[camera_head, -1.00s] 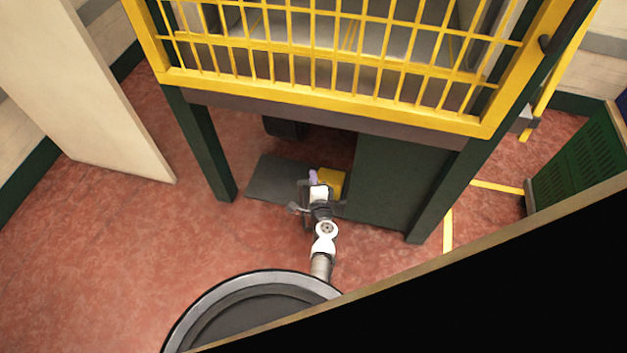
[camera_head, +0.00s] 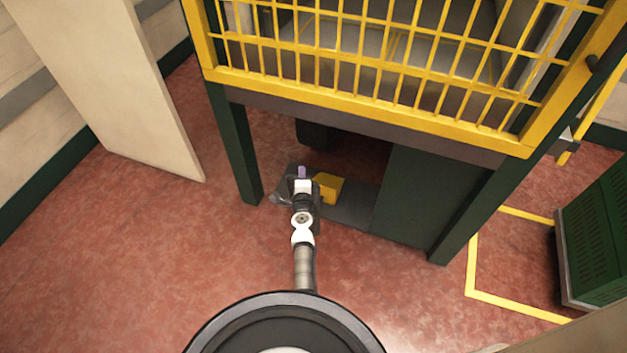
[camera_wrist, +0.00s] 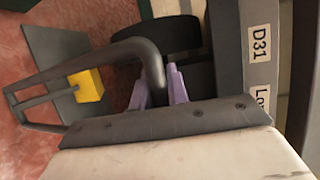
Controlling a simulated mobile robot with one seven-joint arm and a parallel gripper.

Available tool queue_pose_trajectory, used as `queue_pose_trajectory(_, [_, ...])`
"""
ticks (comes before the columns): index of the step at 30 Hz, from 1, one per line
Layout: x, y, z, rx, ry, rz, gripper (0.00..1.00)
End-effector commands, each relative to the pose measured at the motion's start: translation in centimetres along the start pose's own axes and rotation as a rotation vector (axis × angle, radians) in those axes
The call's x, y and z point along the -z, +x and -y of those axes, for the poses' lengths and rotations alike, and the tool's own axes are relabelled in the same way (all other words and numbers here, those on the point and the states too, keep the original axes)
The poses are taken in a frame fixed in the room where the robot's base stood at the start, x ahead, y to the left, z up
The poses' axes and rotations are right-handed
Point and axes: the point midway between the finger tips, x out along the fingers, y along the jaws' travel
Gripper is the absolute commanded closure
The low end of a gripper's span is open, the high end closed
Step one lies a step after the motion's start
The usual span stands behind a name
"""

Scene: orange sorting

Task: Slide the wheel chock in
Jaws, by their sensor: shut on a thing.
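The wheel chock shows as a yellow block (camera_head: 328,187) over the dark grey floor plate (camera_head: 347,208), under the caged frame. The wrist view shows the yellow block (camera_wrist: 87,86) at left, and a dark bent handle (camera_wrist: 110,57) running from its side to my gripper. The join between handle and block is not clear. My gripper (camera_head: 302,172) is left of the block. In the wrist view its purple fingers (camera_wrist: 158,85) are shut on the near end of the handle. I cannot tell whether the block touches the plate.
A dark wheel-like shape (camera_head: 313,133) is behind the plate. A green post (camera_head: 238,150) stands left and a green panel (camera_head: 425,195) right. The yellow cage (camera_head: 370,75) hangs above. A cream panel (camera_head: 110,90) is further left. Red floor is clear in front.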

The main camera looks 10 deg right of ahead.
Motion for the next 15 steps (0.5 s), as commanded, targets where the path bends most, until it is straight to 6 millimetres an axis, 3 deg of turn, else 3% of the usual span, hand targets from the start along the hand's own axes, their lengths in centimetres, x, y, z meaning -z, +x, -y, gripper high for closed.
queue_pose_trajectory(15, [-6.2, 2.6, 0.2, 0.004, 0.000, 0.004, 1.00])
